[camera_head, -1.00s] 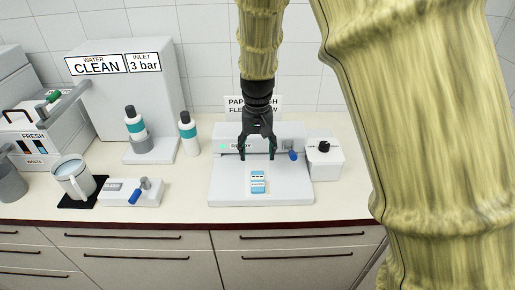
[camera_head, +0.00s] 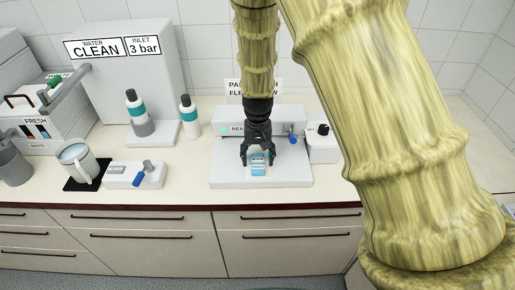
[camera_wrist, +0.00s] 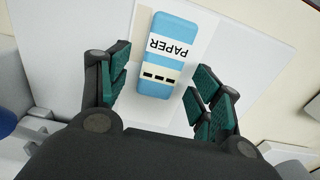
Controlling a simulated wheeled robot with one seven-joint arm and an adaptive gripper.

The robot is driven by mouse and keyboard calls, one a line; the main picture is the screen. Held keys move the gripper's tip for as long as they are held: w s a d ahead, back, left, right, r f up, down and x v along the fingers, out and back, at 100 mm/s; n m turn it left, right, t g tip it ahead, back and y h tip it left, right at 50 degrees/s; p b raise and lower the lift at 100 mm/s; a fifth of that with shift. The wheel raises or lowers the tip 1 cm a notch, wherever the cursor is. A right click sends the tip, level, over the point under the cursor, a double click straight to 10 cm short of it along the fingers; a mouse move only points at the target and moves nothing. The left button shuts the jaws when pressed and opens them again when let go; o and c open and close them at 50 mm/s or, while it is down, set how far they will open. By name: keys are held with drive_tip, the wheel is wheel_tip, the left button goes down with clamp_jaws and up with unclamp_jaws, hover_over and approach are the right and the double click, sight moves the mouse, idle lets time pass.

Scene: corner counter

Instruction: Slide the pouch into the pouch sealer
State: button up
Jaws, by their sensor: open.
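The pouch (camera_head: 258,169) is a small blue packet with a white band. It lies on the light base plate of the pouch sealer (camera_head: 228,178), in front of the sealer's upright body. In the wrist view the pouch (camera_wrist: 166,62) reads "PAPER" upside down and has a row of dark marks. My gripper (camera_head: 258,158) is open just above the pouch and hides part of it in the head view. In the wrist view the fingers of my gripper (camera_wrist: 158,95) stand on either side of the pouch's near end, with gaps to both sides.
A blue-tipped lever (camera_head: 292,139) and a white box with a black knob (camera_head: 323,130) stand at the sealer's right. The counter in front is clear.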

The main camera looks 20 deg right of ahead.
drive_tip(key=shift+f, duration=0.35)
drive_tip(key=c, duration=1.1)
drive_tip(key=shift+w+d, duration=0.1)
